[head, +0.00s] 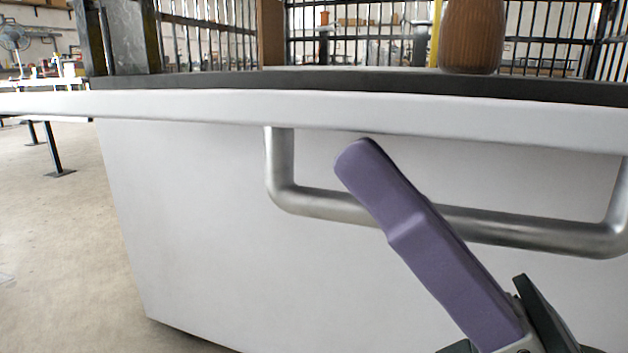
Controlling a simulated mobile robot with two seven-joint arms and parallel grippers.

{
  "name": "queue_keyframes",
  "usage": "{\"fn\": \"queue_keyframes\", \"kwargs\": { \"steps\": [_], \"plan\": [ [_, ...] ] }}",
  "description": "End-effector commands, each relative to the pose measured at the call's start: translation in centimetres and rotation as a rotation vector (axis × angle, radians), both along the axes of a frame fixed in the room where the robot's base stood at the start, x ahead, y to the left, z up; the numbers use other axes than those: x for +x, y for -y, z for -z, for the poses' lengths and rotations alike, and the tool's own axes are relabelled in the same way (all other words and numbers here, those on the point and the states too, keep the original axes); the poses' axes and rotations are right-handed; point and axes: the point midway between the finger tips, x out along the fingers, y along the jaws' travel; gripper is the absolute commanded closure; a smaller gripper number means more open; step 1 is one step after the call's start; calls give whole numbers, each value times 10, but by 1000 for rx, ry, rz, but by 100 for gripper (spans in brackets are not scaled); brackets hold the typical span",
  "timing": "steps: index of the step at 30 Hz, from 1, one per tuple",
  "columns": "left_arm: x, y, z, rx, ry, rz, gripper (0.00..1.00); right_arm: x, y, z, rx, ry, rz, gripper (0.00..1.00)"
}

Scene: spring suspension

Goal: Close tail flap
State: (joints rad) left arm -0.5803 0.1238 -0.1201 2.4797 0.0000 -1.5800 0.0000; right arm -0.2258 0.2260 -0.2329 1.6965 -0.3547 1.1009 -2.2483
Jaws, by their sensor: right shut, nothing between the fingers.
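A white panel edge (200,106) runs across the whole view at upper height, and I cannot tell whether it is the tail flap. Below it is a white upright face (190,220). A grey metal bar handle (310,203) stands out in front of this face, under the panel edge. My right gripper (358,155) comes up from the lower right with its purple fingers shut and empty. The fingers cross in front of the handle bar and hide part of it; their tip is just below the panel edge. I cannot tell whether they touch the bar. My left gripper is out of view.
A dark top surface (330,84) lies behind the panel edge, with a brown ribbed vase (472,38) standing on it. A dark post (128,38) rises at upper left. Barred fencing (365,42) stands behind. The floor (60,230) at left is open.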

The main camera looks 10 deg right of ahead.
Motion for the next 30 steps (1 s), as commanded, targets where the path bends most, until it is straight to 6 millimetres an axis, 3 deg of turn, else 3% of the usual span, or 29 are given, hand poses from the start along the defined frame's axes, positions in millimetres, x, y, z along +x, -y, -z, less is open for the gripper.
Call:
{"fn": "queue_keyframes", "kwargs": {
  "steps": [1,5,14,23,30],
  "plan": [
    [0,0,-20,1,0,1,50,-1,1,-21,19,-14,2,100],
    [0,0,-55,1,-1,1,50,0,1,-50,64,-83,1,100],
    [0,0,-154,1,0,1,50,12,9,-127,199,-299,1,100],
    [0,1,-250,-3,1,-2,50,42,27,-195,338,-525,2,100],
    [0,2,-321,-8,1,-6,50,78,48,-241,451,-712,2,100]
  ]
}}
